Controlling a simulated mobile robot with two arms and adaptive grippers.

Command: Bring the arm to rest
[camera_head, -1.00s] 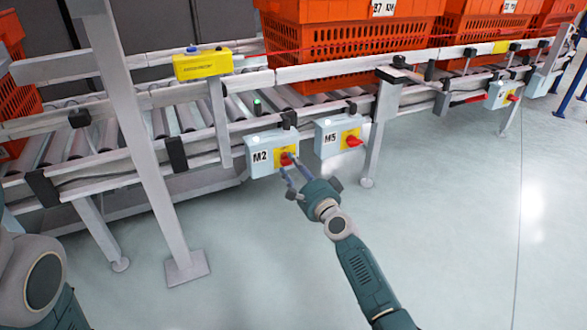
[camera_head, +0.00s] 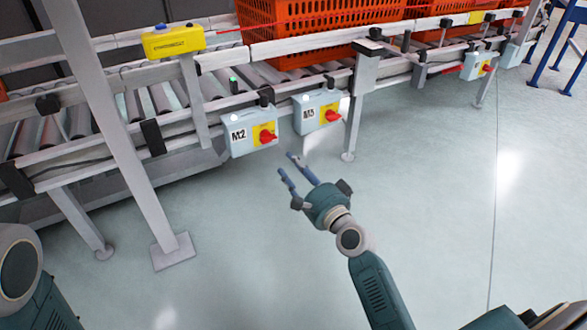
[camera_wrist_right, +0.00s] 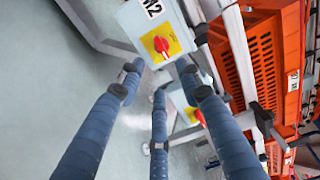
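My right gripper (camera_head: 285,164) is open and empty in the head view. It hangs in the air below and to the right of the M2 switch box (camera_head: 250,132), apart from it. The wrist view shows its blue fingers (camera_wrist_right: 158,80) spread, with nothing between them. The M2 box has a red knob (camera_head: 267,137) on a yellow plate; this knob also shows just beyond the fingers in the wrist view (camera_wrist_right: 161,44). Part of my left arm (camera_head: 25,275) shows at the lower left; its gripper is out of view.
The M5 switch box (camera_head: 316,112) hangs to the right of M2 on the roller conveyor (camera_head: 205,110). Orange totes (camera_head: 315,28) stand on the conveyor. A metal post (camera_head: 112,130) stands at the left. The floor (camera_head: 430,190) at the right is clear.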

